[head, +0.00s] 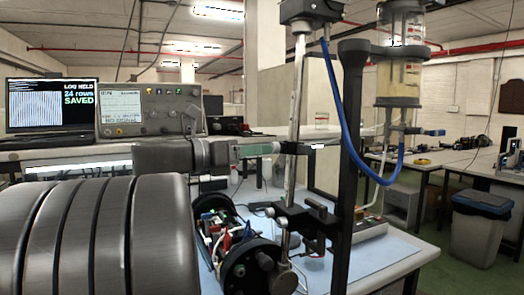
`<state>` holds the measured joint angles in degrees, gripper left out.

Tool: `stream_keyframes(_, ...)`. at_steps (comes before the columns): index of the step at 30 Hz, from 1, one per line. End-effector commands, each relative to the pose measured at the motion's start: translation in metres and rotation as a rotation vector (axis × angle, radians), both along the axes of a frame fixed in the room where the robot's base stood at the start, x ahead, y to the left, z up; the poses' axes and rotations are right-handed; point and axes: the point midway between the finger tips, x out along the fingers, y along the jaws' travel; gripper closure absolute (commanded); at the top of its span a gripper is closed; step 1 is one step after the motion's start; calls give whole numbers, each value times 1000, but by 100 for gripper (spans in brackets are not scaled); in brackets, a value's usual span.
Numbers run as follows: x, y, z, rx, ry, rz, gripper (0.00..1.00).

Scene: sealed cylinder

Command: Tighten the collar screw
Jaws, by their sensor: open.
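My gripper (248,164) is in the middle of the head view, beside the upright metal rod (296,110). It is open, and I see nothing held in it. A dark clamp (312,148) sits at the rod at about gripper height, close to the fingertip end. I cannot tell whether they touch. The collar screw is too small to make out for certain. An open black cylinder housing (262,268) with a round end cap lies on the bench below my gripper. Coloured wires and boards (218,226) show inside it.
A black post (350,150) and a blue hose (338,115) stand right of the rod. A clear vessel (398,75) hangs at upper right. The pale blue bench mat (385,248) is clear at front right.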

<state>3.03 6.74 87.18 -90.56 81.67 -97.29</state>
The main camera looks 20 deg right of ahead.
Motion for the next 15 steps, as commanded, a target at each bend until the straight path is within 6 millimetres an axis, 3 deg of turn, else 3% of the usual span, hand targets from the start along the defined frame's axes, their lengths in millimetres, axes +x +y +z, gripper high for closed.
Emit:
stream_keyframes(6, 2, -24, 0, 0, 0, -2, 53)
stream_keyframes(15, 3, -30, 0, 0, 0, 0, 53)
